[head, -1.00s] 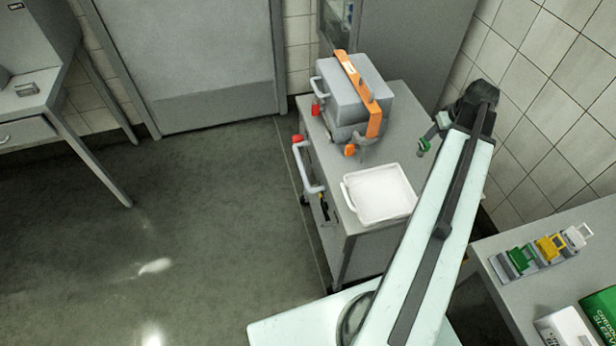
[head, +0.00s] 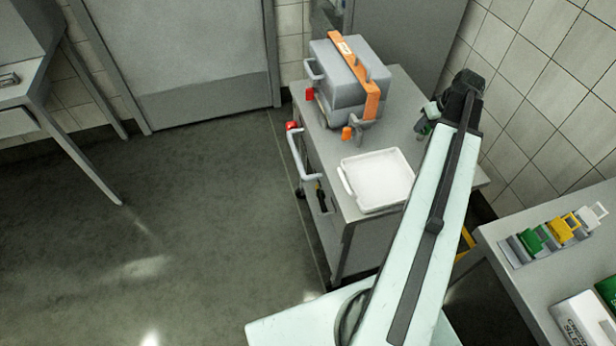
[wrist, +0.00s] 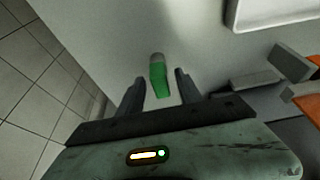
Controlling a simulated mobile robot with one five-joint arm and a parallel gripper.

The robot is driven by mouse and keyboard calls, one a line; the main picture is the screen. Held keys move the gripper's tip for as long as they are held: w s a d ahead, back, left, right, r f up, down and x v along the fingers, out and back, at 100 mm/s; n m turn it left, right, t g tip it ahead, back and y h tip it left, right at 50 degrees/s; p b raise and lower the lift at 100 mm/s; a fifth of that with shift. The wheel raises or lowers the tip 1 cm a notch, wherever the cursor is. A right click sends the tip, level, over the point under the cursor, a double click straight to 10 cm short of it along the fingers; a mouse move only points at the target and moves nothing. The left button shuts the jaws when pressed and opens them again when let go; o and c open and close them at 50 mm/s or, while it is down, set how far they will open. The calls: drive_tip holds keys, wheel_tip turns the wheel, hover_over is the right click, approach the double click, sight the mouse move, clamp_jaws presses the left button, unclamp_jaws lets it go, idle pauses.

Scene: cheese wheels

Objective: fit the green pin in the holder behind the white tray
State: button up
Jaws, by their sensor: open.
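The green pin (wrist: 158,80) shows in the wrist view between the two fingers of my gripper (wrist: 158,88), with a gap on each side. A short grey part (wrist: 157,57) sits at its far end; I cannot tell whether this is the holder or part of the pin. My gripper is open. In the head view my gripper (head: 428,116) is over the cart's right side, behind and right of the white tray (head: 348,166), with a little green beside it. The tray's edge also shows in the wrist view (wrist: 232,22). No holder can be made out for certain.
A grey case with an orange band (head: 359,75) stands on the grey cart (head: 405,85), left of my gripper. A tiled wall (head: 530,110) is close on the right. A bench (head: 510,285) at right carries green, yellow and white clips.

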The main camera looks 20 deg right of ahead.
clamp_jaws()
drive_tip(key=shift+r, duration=0.1)
drive_tip(key=shift+r+p, duration=2.75)
wheel_tip(320, 180, up, 3)
drive_tip(key=p, duration=0.3)
